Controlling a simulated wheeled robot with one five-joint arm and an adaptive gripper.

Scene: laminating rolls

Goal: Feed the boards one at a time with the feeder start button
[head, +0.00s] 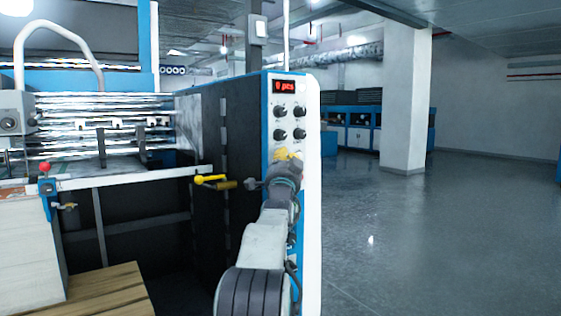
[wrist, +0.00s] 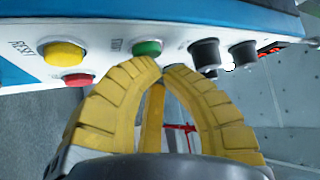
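The control panel (head: 287,120) is on the end of the blue and white machine, with a red display (head: 290,87) reading "0 pcs" and several black knobs. In the wrist view the panel shows a green button (wrist: 147,47), a yellow button (wrist: 64,53) labelled RESET and a red button (wrist: 77,80). The label beside the green button is hard to read. My gripper (wrist: 165,66) has its yellow fingers shut and empty, tips just by the green button; I cannot tell whether they touch it. It also shows at the panel in the head view (head: 287,154), hiding the lower controls.
A white stack, apparently the boards (head: 28,245), stands at the left by a wooden pallet (head: 105,290). Metal rollers (head: 105,103) lie behind it. A yellow-ended lever (head: 210,180) sticks out left of my arm.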

